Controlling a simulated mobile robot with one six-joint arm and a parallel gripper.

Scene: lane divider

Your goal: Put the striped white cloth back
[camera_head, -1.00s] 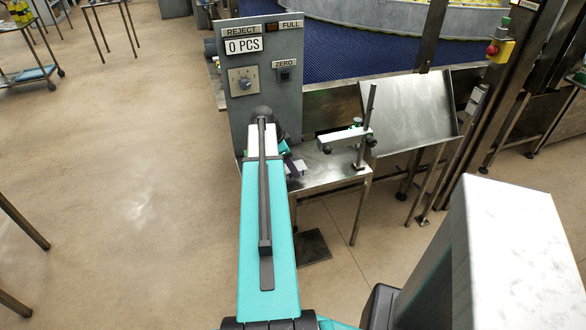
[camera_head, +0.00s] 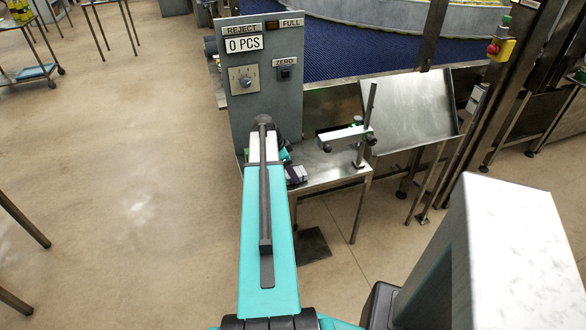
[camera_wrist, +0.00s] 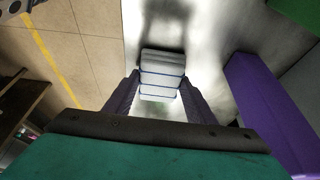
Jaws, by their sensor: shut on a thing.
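The striped white cloth (camera_wrist: 162,68) is a small folded white bundle with thin blue stripes, in the middle of the wrist view. My gripper (camera_wrist: 160,88) is shut on it, with one dark finger on each side. In the head view, my gripper (camera_head: 295,175) is a small dark shape at the far end of my teal arm, over the left part of the steel table (camera_head: 330,175). My arm hides much of that spot. I cannot tell whether the cloth touches the table.
A grey panel (camera_head: 262,95) with a counter and knob stands behind my gripper. A post with a side arm (camera_head: 345,133) rises from the table to the right, before a tilted steel plate (camera_head: 412,108). A purple object (camera_wrist: 265,100) lies right of the cloth. Open floor is left.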

